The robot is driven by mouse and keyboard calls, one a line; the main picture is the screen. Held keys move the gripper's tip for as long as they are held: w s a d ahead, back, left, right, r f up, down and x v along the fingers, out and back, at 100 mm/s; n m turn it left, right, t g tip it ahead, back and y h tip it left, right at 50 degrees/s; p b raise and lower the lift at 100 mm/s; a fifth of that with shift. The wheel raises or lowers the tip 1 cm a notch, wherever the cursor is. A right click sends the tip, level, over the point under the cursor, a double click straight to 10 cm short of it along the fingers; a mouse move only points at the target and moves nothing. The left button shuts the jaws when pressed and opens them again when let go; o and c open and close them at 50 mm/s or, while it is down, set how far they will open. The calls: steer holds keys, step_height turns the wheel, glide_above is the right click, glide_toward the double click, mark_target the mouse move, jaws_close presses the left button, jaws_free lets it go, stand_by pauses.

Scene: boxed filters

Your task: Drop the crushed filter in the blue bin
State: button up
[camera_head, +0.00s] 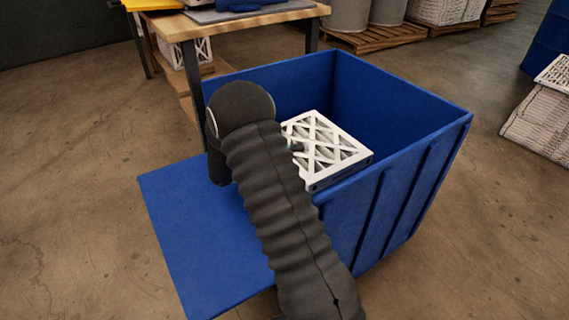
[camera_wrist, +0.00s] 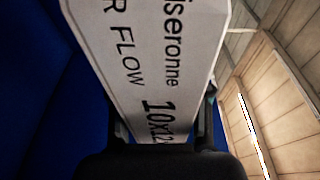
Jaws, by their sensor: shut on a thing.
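The filter (camera_head: 328,147) is a white frame with a diagonal lattice face, in the head view at the opening of the blue bin (camera_head: 425,160). Its lower right corner is close to the bin's near rim; I cannot tell how far it is above or inside the bin. In the wrist view the filter (camera_wrist: 155,55) shows its printed white side, with "FLOW" and "10x12" legible. My gripper (camera_wrist: 165,125) is shut on the filter's edge. In the head view my gripper (camera_head: 296,148) is mostly hidden behind my dark sleeved arm. Any crushed part is not clear.
A blue flap or panel (camera_head: 195,235) extends left of the bin. A wooden table (camera_head: 240,22) stands behind it. Pallets (camera_head: 385,38) with drums are at the back, and more white filters (camera_head: 540,120) lie at the far right. Open floor surrounds the bin.

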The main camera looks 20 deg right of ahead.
steer(key=d+b, duration=0.1)
steer(key=d, duration=0.2)
steer(key=shift+w+d+f+b, duration=0.15)
steer(key=shift+w+f+b, duration=0.05)
steer(key=shift+f+b, duration=0.2)
steer(key=shift+w+d+b, duration=0.2)
steer(key=shift+d+b, duration=0.2)
steer(key=shift+d, duration=0.65)
steer(key=o, duration=1.3)
steer(key=w+a, duration=0.1)
steer(key=a, duration=1.1)
